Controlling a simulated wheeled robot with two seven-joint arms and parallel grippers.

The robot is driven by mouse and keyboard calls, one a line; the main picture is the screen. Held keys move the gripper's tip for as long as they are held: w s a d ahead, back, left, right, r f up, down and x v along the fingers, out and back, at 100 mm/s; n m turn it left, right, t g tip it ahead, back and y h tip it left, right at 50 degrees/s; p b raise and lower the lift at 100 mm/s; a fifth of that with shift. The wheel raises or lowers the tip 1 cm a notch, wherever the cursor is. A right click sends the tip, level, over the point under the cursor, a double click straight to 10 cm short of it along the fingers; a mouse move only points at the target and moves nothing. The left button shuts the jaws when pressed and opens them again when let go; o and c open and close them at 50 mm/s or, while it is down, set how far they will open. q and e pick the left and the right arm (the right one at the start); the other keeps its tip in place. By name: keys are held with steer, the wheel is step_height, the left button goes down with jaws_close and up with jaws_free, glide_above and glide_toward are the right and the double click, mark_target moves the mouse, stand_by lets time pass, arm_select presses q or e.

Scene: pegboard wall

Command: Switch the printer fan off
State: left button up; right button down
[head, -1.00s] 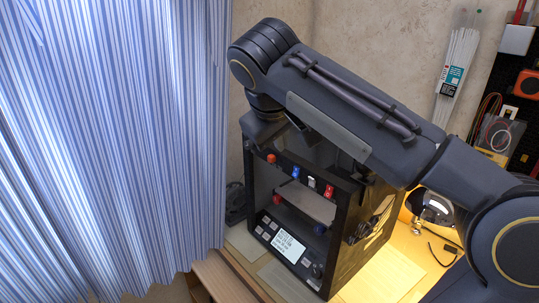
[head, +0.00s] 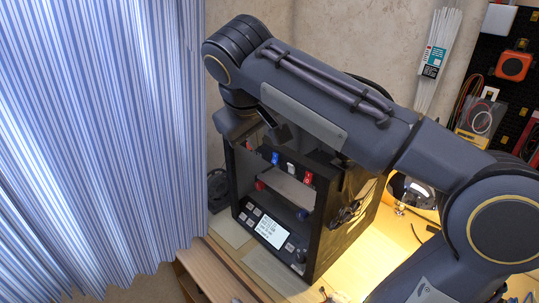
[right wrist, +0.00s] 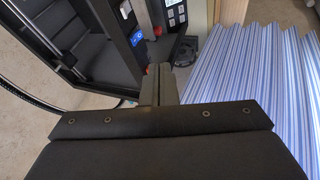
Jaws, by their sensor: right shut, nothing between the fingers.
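The black open-framed printer (head: 329,215) stands on the bench, with a lit screen (head: 270,231) and buttons low on its front. Red, blue and white parts, including a blue one (head: 275,158) and a red one (head: 308,177), line its upper front. A dark round fan-like object (head: 217,186) stands left of the printer; it also shows in the right wrist view (right wrist: 184,50). My right gripper (head: 280,134) is above the printer's upper front edge; its fingers (right wrist: 158,86) are shut and empty. I cannot tell which part is the fan switch. My left gripper is out of view.
A striped curtain (head: 100,150) hangs close on the left. A lit lamp (head: 410,190) stands right of the printer, behind my arm. A pegboard with tools, including an orange one (head: 513,66), is at the upper right. My right arm covers the printer's top.

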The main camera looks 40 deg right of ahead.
mark_target(275, 159)
steer(key=w+d+f, duration=0.3)
steer(key=d+f, duration=0.3)
steer(key=f, duration=0.2)
